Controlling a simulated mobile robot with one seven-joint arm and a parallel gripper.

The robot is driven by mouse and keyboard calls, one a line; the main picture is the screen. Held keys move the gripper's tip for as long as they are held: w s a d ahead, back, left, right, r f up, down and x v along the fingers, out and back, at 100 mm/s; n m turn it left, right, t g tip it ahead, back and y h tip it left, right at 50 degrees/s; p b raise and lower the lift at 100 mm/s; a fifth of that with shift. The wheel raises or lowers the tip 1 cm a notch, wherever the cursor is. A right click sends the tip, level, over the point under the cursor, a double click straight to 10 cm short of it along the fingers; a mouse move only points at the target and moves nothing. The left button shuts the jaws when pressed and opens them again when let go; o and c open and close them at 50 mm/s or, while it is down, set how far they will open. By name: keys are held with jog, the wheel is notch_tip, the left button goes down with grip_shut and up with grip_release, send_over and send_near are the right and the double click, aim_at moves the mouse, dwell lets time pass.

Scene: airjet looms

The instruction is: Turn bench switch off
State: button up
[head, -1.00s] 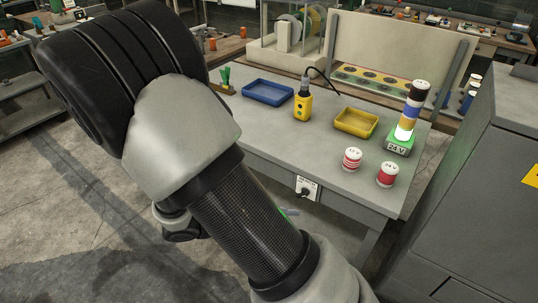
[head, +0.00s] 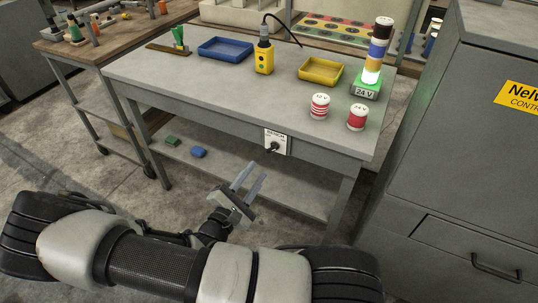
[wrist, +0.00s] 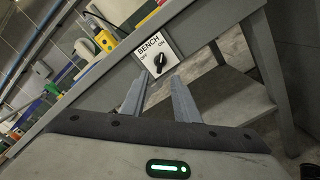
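The bench switch (head: 276,142) is a white plate with a black rotary knob on the front apron of the grey workbench. In the wrist view the plate (wrist: 151,52) reads BENCH, with OFF at the left and ON at the right. Its black knob (wrist: 159,62) is small and appears tilted toward the ON side. My gripper (head: 254,176) is in front of and below the switch, apart from it, with its two fingers pointing up toward the bench. In the wrist view the open gripper (wrist: 160,82) has the knob just beyond and between its fingertips, and nothing between the fingers.
The workbench (head: 210,85) carries a blue tray (head: 225,47), a yellow tray (head: 321,71), a yellow control box (head: 264,59), red-and-white cylinders (head: 319,106) and a lit stack light (head: 371,75) on a 24 V base. A grey cabinet (head: 450,150) stands at the right. A lower shelf (head: 230,168) runs beneath.

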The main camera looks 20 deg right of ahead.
aim_at(271, 151)
jog(key=b+x, duration=0.1)
jog(key=x, duration=0.9)
jog(key=shift+c, duration=0.3)
grip_shut()
